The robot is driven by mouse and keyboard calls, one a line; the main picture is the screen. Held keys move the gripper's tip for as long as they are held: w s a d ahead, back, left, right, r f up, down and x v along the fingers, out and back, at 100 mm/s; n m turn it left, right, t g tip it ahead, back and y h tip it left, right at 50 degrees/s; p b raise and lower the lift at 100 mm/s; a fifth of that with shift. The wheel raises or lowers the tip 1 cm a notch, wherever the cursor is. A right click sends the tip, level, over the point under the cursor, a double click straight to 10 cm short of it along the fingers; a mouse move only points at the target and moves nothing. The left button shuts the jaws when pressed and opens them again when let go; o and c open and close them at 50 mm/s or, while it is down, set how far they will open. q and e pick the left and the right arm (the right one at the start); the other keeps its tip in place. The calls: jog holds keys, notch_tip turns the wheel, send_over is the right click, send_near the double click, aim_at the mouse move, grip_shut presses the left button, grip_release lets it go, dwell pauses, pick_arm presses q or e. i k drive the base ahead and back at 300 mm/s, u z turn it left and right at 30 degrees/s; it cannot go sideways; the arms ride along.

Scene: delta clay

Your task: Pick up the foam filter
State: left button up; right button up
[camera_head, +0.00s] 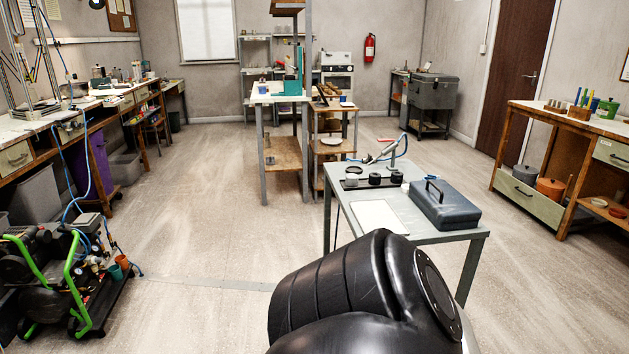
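I cannot pick out the foam filter for certain. On the small grey table (443,237) ahead, a dark strip or tray (362,184) carries small round pieces. One is a grey piece (351,180), and beside it are a black piece (375,179) and another dark piece with a pale top (396,177). A dark ring (354,169) lies just behind them. These are too small to tell whether one is the foam filter. Neither gripper shows; a large black link of my own arm fills the bottom centre and hides part of the table's front edge.
The same table holds a closed grey-blue case (443,204), a white sheet (379,217) and a stand with a blue hose (393,147). A green-framed compressor (75,275) stands at lower left. Benches line both sides; the floor left of the table is open.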

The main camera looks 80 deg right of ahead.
aim_at(351, 179)
jog(key=z, duration=2.8)
